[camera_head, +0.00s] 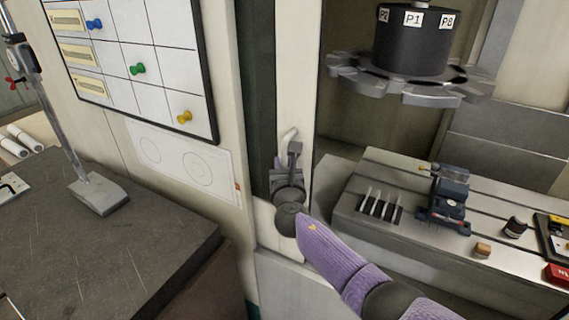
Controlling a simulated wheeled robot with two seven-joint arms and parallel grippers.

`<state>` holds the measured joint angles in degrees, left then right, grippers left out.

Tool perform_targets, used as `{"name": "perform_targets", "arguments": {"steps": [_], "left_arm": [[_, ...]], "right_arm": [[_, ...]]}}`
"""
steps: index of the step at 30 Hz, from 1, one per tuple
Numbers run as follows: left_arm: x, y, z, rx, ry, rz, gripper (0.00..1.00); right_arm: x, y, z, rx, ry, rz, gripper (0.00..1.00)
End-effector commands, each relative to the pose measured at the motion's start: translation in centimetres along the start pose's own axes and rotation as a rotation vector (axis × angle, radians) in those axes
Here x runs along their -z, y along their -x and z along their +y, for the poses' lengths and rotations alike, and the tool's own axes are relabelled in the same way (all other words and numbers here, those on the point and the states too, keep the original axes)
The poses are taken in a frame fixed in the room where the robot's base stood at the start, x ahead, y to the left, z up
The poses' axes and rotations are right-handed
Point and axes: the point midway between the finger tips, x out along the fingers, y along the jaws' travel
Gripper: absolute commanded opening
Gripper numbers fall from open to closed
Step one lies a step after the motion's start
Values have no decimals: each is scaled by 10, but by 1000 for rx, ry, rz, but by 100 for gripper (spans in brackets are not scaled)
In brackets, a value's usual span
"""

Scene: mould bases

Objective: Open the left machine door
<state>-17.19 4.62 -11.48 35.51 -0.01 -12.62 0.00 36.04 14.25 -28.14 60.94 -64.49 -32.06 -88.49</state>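The left machine door (296,70) shows as a narrow pale upright panel in the middle of the view, beside a dark vertical strip. A small pale piece (289,134), which looks like part of its handle, shows on the panel. My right gripper (292,158) reaches this spot from the lower right and overlaps the handle area. Its fingers are small and partly hidden by the wrist, so I cannot tell whether they are shut on the handle. My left gripper is not in view.
Right of the panel, the machine's interior shows a tool carousel (412,45) above a slotted bed (390,228) with a vise (447,195) and several small items. At left are a dark stone table (90,240), a stand (98,194) and a wall board (140,62) with pins.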

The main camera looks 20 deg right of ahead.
Motion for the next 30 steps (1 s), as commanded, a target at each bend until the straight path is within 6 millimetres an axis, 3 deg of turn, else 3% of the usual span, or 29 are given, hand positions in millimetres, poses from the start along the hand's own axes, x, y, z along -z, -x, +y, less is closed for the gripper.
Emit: {"name": "perform_targets", "arguments": {"steps": [1, 6, 17, 23, 30], "left_arm": [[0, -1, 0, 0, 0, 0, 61], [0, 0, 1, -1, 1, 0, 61], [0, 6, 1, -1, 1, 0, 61], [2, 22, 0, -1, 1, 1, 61], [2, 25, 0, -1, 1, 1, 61]], "right_arm": [[7, 2, 2, -7, 0, 14, 28], [5, 2, 2, -5, 0, 10, 59], [1, 10, 0, -2, 0, 5, 59], [0, 51, 1, -5, -1, 7, 59], [3, 95, 1, -5, -1, 7, 59]]}}
